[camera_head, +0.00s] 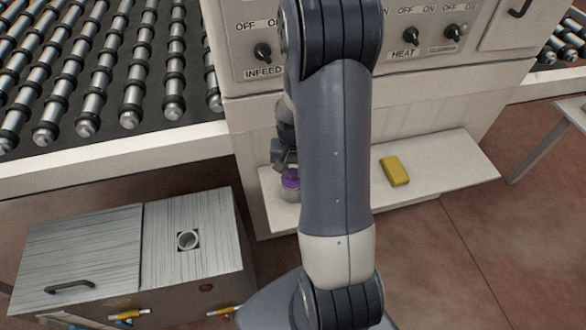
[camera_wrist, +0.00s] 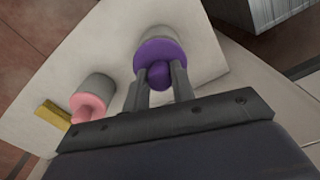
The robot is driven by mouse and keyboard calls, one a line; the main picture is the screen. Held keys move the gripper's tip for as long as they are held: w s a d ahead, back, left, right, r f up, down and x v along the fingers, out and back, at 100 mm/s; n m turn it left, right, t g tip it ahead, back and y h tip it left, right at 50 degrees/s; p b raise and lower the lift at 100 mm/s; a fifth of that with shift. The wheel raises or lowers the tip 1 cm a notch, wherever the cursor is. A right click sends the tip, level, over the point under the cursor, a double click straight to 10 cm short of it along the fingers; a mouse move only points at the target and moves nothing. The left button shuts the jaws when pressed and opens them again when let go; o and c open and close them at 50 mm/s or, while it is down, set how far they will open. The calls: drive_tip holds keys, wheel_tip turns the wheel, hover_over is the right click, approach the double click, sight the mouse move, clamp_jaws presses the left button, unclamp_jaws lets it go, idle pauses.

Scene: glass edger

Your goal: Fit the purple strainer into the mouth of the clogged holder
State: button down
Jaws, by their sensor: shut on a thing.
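The purple strainer (camera_wrist: 155,53) has a wide round flange and a knob. It sits at the top of a grey cylinder (camera_wrist: 156,22) on the shelf; I cannot tell whether it is still seated there. My gripper (camera_wrist: 158,82) is shut on the strainer's knob, one finger on each side. In the head view, the purple strainer (camera_head: 290,179) shows at the left end of the shelf, below my gripper (camera_head: 283,166), partly hidden by my arm.
A pink strainer (camera_wrist: 88,104) sits on another grey cylinder (camera_wrist: 98,88), beside a yellow block (camera_wrist: 53,115) on the shelf. The white shelf (camera_head: 440,165) juts from the control panel. The box (camera_head: 90,245) has a handle and valves. The roller conveyor (camera_head: 90,70) stands above it.

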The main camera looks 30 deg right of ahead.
drive_tip(key=shift+f+b, duration=0.7)
drive_tip(key=shift+f, duration=0.25)
drive_tip(key=c, duration=1.1)
unclamp_jaws()
drive_tip(key=shift+r, duration=0.1)
wheel_tip(320, 180, up, 11)
drive_tip(key=shift+f, duration=0.1)
wheel_tip(320, 180, down, 11)
drive_tip(key=shift+r, duration=0.2)
drive_tip(key=shift+r+p, duration=0.25)
drive_tip(key=shift+p, duration=0.15)
